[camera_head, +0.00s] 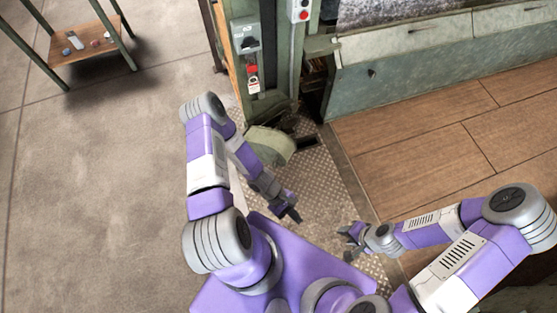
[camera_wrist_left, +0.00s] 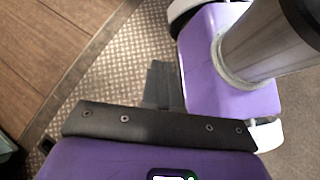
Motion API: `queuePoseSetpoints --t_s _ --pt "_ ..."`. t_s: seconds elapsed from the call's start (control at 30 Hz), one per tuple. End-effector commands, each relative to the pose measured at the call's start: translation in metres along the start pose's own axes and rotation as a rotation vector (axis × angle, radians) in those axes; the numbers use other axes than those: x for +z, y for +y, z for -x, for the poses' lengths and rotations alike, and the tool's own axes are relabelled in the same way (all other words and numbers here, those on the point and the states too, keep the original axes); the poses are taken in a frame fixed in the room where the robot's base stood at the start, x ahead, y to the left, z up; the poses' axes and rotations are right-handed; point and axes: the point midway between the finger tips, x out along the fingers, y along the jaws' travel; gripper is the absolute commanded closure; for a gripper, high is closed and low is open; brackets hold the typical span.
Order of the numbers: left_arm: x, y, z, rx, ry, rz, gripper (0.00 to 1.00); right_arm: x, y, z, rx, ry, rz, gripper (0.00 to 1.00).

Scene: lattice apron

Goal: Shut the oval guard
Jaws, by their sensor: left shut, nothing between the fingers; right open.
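A pale green rounded plate (camera_head: 270,146), which looks like the oval guard, sits low at the foot of the green machine column (camera_head: 268,60) in the head view. My left forearm covers part of its lower left side, and I cannot tell how far open it stands. My left gripper (camera_head: 295,214) is shut and empty, below and apart from the plate, over the metal floor. Its dark fingers also show in the left wrist view (camera_wrist_left: 161,84), where the guard is not seen. My right gripper (camera_head: 348,234) is open and empty, lower right of the left one.
A switch box with a red padlock tag (camera_head: 252,72) and a red and green button box (camera_head: 300,10) are on the machine. A long green cabinet (camera_head: 420,65) stands at right. A small wooden table (camera_head: 85,45) is far left. Concrete floor at left is clear.

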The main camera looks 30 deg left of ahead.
Motion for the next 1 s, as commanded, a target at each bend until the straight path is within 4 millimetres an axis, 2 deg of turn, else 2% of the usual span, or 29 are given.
queuePoseSetpoints --t_s 0.07,0.17,0.27,0.3,0.4,0.53,0.6,0.73,0.87,1.0 --pt "-0.019 0.019 -0.010 0.165 -0.085 0.202 1.00 -0.001 0.002 -0.006 0.000 0.001 0.000 0.57" --pt "-0.054 0.050 -0.007 0.412 -0.164 0.437 1.00 -0.001 0.004 -0.011 0.000 0.001 0.000 0.57" --pt "-0.105 0.073 0.008 0.685 -0.199 0.653 1.00 -0.001 0.006 -0.016 0.000 0.001 0.000 0.57" --pt "-0.129 0.078 0.017 0.793 -0.199 0.731 1.00 -0.001 0.006 -0.017 0.000 0.001 0.000 0.57" --pt "-0.185 0.075 0.039 1.031 -0.171 0.898 1.00 -0.002 0.008 -0.021 0.000 0.002 0.000 0.57" --pt "-0.239 0.058 0.063 1.250 -0.109 1.048 1.00 -0.002 0.009 -0.023 0.000 0.002 0.000 0.57" --pt "-0.257 0.049 0.071 1.320 -0.081 1.095 1.00 -0.002 0.009 -0.024 0.000 0.002 0.000 0.57" --pt "-0.273 0.043 0.075 1.374 -0.057 1.133 1.00 -0.002 0.010 -0.027 0.000 0.002 0.000 0.57" --pt "-0.283 0.055 0.070 1.377 -0.055 1.132 1.00 -0.002 0.013 -0.034 0.000 0.002 0.000 0.57" --pt "-0.299 0.077 0.060 1.375 -0.058 1.134 1.00 -0.003 0.018 -0.048 0.000 0.002 0.000 0.57"
